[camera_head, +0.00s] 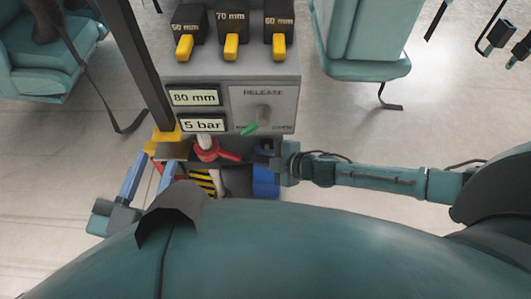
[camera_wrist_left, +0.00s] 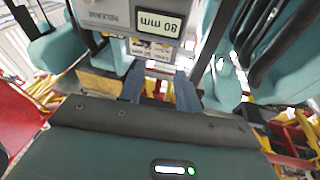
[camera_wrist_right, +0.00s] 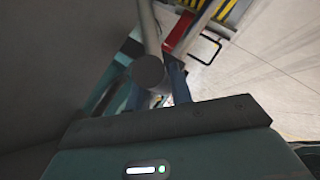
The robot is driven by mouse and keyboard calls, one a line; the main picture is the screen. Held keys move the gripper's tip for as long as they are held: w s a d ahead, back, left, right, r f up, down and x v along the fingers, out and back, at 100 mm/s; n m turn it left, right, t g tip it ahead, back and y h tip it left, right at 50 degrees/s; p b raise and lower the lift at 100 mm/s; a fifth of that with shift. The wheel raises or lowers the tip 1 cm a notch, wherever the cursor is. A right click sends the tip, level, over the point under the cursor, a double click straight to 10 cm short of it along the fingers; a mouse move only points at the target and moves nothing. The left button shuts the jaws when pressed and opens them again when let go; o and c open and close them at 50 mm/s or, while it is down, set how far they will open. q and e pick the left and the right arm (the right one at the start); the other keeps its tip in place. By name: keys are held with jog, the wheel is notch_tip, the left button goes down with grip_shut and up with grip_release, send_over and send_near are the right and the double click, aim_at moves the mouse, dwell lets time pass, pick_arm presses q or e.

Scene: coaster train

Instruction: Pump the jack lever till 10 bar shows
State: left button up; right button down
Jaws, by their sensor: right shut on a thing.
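The console (camera_head: 280,68) shows "5 bar" on its lower display (camera_head: 203,125) and "80 mm" on the upper one (camera_head: 194,97). A grey round-ended bar, apparently the jack lever (camera_wrist_right: 149,30), runs between my right gripper's fingers (camera_wrist_right: 152,88) in the right wrist view.
A red handle (camera_head: 207,152) sits below the displays. Blocks with yellow levers (camera_head: 231,47) stand on top. A dark post (camera_head: 137,60) rises at left.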

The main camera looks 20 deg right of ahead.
pick_arm(q)
jog(key=shift+d+r+h+b, duration=0.3)
jog(key=shift+r+b, duration=0.05)
jog(key=shift+b, duration=0.35)
pick_arm(e)
jog(key=shift+t, duration=0.3)
jog(key=shift+s+a+f, duration=0.25)
jog(key=shift+s+f, duration=0.45)
jog(key=shift+f, duration=0.15)
jog(key=shift+s+a+f, duration=0.25)
jog(key=shift+s+f, duration=0.45)
jog(key=shift+f, duration=0.1)
jog(key=c, duration=1.3)
grip_release()
jog(key=shift+w, duration=0.1)
pick_arm(q)
jog(key=shift+a+f, duration=0.1)
jog(key=shift+f, duration=0.1)
pick_arm(e)
jog(key=shift+o, duration=0.2)
jog(key=shift+d, duration=0.1)
